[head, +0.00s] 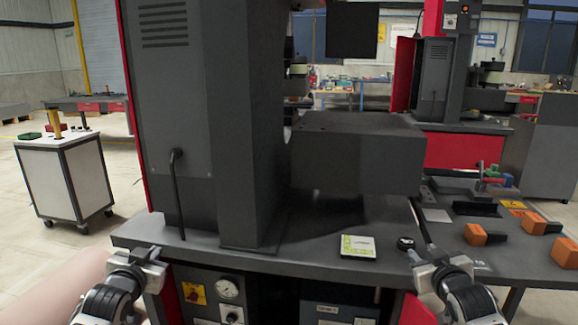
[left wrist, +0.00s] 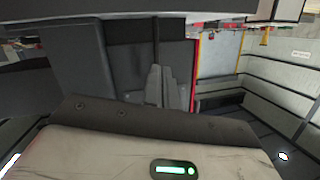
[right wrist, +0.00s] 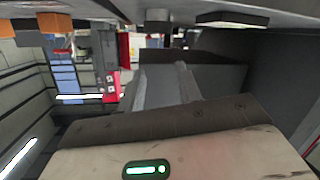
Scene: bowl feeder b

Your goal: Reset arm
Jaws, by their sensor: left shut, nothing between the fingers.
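My left gripper (head: 152,254) is at the lower left of the head view, by the front left corner of the machine table (head: 290,262). Its fingers (left wrist: 166,88) are together and empty in the left wrist view. My right gripper (head: 430,258) is at the lower right of the head view, by the table's front edge. In the right wrist view its two fingers (right wrist: 164,86) stand apart with nothing visible between them.
A dark grey machine (head: 205,130) with a jutting block (head: 357,153) stands on the table. A white-green card (head: 358,246) and a black knob (head: 405,243) lie near the front edge. Orange blocks (head: 475,234) are at the right. A white cart (head: 65,180) stands left.

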